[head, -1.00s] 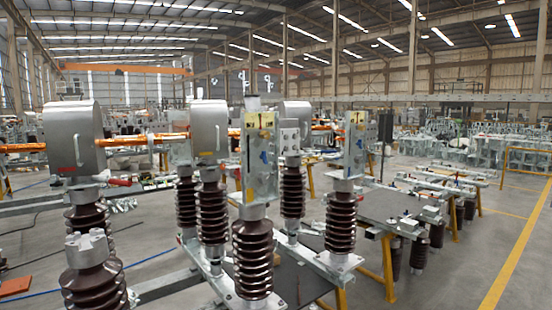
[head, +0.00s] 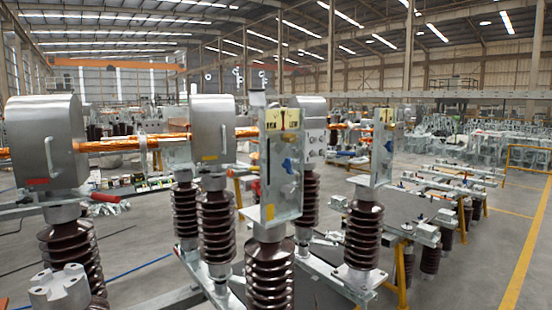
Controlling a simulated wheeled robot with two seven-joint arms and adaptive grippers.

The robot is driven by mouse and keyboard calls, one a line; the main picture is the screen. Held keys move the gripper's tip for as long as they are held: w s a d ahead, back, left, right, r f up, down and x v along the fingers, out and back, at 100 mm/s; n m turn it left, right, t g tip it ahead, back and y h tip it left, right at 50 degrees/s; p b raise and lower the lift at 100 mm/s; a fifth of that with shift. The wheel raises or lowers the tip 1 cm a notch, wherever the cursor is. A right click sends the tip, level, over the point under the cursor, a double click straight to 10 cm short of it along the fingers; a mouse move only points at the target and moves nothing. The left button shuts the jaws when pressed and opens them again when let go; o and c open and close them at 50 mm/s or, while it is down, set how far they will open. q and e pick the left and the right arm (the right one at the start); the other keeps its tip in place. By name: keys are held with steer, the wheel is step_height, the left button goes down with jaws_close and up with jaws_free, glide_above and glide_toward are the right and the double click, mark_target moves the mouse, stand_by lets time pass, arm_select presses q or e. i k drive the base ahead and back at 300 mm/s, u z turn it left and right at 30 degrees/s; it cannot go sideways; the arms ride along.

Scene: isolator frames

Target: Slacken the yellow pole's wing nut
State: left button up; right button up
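The nearest middle pole has a grey bracket (head: 278,190) with a yellow patch (head: 270,212) low on its face and a cream-yellow plate (head: 283,120) at its top. It stands upright on a brown ribbed insulator (head: 270,275). A small blue part (head: 287,165) sits on the bracket's right side; I cannot tell whether it is the wing nut. Neither of my grippers is in view.
Grey metal housings (head: 42,143) joined by an orange-copper bar (head: 118,145) stand at left on insulators. A pale metal cap (head: 60,287) fills the lower left. Low steel frames with yellow legs (head: 402,280) stand at right. The floor is open around the yellow line (head: 525,250).

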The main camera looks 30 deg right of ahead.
mark_target(286, 164)
steer(key=z, duration=0.3)
steer(key=i, duration=0.65)
steer(key=z, duration=0.55)
